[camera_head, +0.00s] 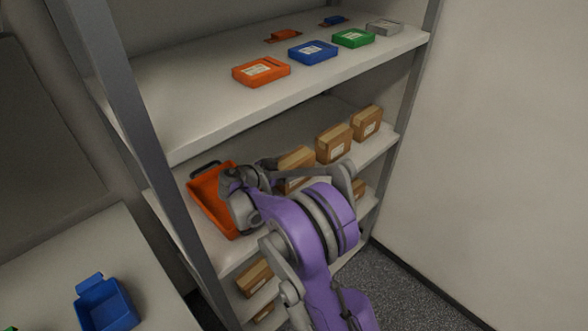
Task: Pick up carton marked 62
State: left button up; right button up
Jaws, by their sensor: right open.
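Three brown cartons stand in a row on the middle shelf: a near one (296,160), a middle one (333,143) and a far one (367,122). Each has a pale label too small to read, so I cannot tell which is marked 62. My right gripper (270,172) is open over the middle shelf, beside the near carton and by the orange bin (205,192). My wrist and purple arm hide part of the near carton. I cannot tell whether the fingers touch it. My left gripper is out of view.
More cartons (254,277) lie on the lower shelf. The top shelf (190,125) holds orange, blue, green and grey cases. A shelf post (150,140) stands left of my arm. A blue bin (104,303) sits on a table at lower left. A wall is on the right.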

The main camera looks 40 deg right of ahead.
jog(key=shift+w+d+f, duration=0.1)
jog(key=shift+d+f, duration=0.1)
jog(key=shift+d, duration=0.3)
jog(key=shift+a, duration=0.1)
jog(key=c, duration=0.4)
jog(key=shift+r, duration=0.1)
grip_shut()
